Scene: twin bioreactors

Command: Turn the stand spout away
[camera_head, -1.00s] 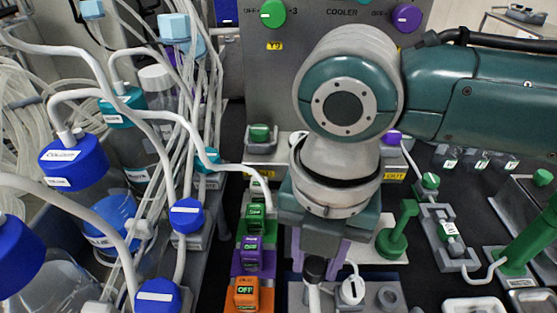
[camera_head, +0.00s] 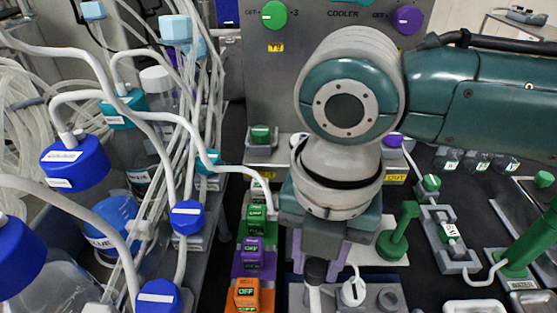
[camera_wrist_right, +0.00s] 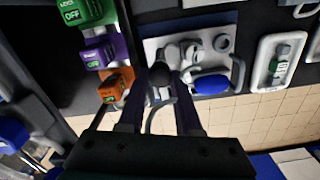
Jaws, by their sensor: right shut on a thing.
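The stand is a pale grey plate with fittings; it shows in the wrist view (camera_wrist_right: 152,46) and, partly cut off, at the bottom of the head view. Its spout appears to be the black-topped piece (camera_head: 315,270) with a pale tube running down from it; the black top also shows in the wrist view (camera_wrist_right: 160,73). My right gripper (camera_head: 318,262) points down over the stand. In the wrist view its two dark fingers (camera_wrist_right: 158,110) stand either side of the black top and curved tube, shut on the spout. The exact contact is hidden. My left gripper is not in view.
A column of green, purple and orange switch blocks (camera_head: 251,255) stands close left of my right gripper. A green post (camera_head: 399,232) stands close on its right. Blue-capped bottles (camera_head: 75,162) with white tubes crowd the left. A grey cooler panel (camera_head: 330,60) rises behind.

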